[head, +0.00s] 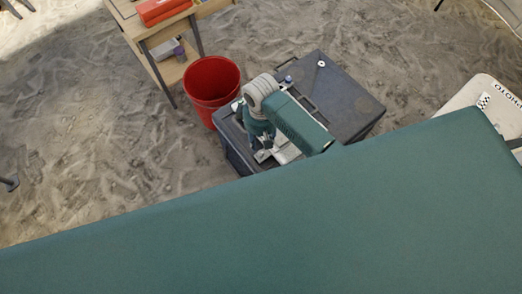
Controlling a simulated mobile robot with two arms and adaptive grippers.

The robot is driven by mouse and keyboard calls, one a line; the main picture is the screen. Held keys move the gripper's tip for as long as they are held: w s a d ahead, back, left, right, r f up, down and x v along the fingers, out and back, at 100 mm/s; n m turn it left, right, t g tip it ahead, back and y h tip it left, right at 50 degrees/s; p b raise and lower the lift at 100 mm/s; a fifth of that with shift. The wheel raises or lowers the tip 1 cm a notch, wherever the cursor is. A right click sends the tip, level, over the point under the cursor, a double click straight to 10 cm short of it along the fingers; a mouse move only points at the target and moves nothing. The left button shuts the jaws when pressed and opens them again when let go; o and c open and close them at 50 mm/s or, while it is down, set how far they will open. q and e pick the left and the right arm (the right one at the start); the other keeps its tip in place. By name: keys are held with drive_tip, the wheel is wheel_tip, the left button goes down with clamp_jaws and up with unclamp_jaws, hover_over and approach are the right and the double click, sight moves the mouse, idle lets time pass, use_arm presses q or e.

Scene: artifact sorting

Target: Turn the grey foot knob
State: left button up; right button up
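A dark grey case (345,95) lies on the sandy ground right of centre. A small white round piece with a dark centre (321,63) sits on its top near the back edge, and a small bluish piece (289,78) sits to its left. I cannot make out which part is the grey foot knob. My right gripper (264,154) is low at the left part of the case, and my wrist and green arm link cover much of that area. Its fingertips are too small and hidden to tell whether they are open or touching anything. My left gripper is out of view.
A red bucket (211,84) stands just left of the case. A wooden table (190,18) with an orange-red box (162,10) is behind it. A pale board with a checkered marker (484,101) is at right. Open sand lies at left. My green arm fills the foreground.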

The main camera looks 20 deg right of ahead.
sight(261, 153)
wheel_tip(261, 153, down, 10)
drive_tip(key=shift+r+b, duration=0.25)
drive_tip(key=shift+b, duration=0.55)
clamp_jaws()
